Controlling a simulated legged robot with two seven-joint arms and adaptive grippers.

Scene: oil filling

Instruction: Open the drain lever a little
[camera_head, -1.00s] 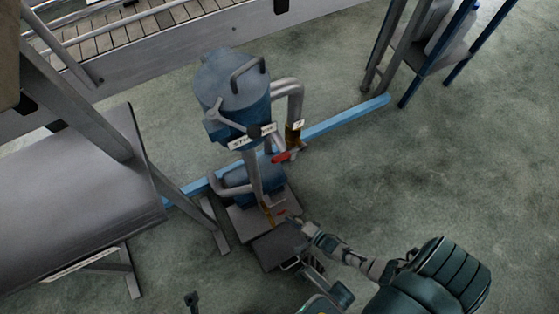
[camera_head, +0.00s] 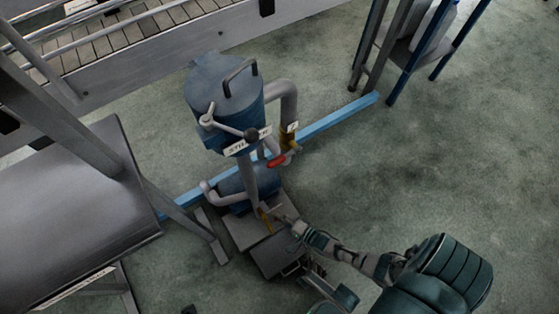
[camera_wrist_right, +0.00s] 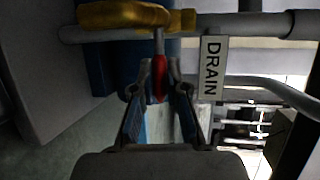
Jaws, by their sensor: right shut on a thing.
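The drain lever (camera_wrist_right: 159,78) is red and sits between the fingertips of my right gripper (camera_wrist_right: 158,92) in the right wrist view. It hangs below a yellow valve body (camera_wrist_right: 122,15). A white sign reading DRAIN (camera_wrist_right: 212,66) is just to the right of it. In the head view my right gripper (camera_head: 282,217) is low at the machine's base, beside the yellow valve (camera_head: 265,220), and the drain lever is hard to make out there. My right gripper is shut on the lever. My left gripper is not in view.
The blue machine tank (camera_head: 222,90) stands above the valve, with a second red lever (camera_head: 277,160) higher up. A grey metal table (camera_head: 75,215) is at the left. A blue floor beam (camera_head: 335,118) runs behind. Open floor lies to the right.

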